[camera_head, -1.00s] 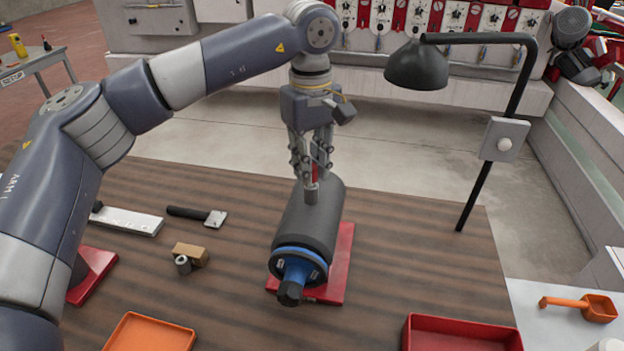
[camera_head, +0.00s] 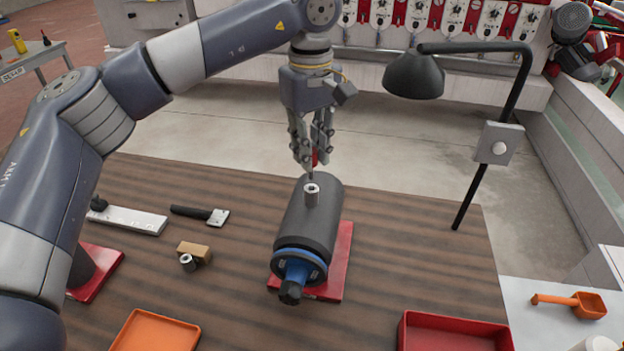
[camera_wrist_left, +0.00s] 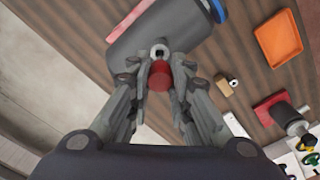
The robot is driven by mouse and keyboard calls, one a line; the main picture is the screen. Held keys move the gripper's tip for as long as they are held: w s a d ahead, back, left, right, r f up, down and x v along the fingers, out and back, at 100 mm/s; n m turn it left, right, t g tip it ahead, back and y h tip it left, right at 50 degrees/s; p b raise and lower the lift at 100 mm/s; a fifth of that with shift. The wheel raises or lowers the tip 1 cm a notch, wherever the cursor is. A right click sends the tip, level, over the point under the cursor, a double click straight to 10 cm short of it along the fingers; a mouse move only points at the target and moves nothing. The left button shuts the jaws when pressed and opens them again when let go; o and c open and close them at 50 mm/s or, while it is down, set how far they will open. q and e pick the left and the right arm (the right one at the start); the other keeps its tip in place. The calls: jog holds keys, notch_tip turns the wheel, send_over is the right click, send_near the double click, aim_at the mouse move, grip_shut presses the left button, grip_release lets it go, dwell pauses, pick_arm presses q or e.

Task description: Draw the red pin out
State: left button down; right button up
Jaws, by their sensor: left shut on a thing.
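The red pin (camera_head: 314,157) shows between the fingers of my left gripper (camera_head: 313,160), which is shut on it. In the left wrist view the pin's round red head (camera_wrist_left: 160,76) sits between the fingertips (camera_wrist_left: 160,85). The dark cylinder (camera_head: 308,215) lies on a red base (camera_head: 338,262) and has a blue collar at its near end. A short metal sleeve (camera_head: 311,194) stands on top of the cylinder with its hole open. The gripper and pin are above and behind the sleeve, apart from it in the head view. My right gripper is not in view.
A black lamp (camera_head: 414,76) on a bent post stands to the right of the cylinder. An orange tray (camera_head: 155,332) and a red tray (camera_head: 455,330) lie at the front. A wooden block (camera_head: 194,252) and a brush-like tool (camera_head: 200,214) lie to the left.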

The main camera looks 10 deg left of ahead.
pick_arm(q)
jog(key=shift+r, duration=0.35)
jog(key=shift+r+p, duration=1.65)
jog(key=shift+r, duration=0.4)
jog(key=shift+f, duration=0.1)
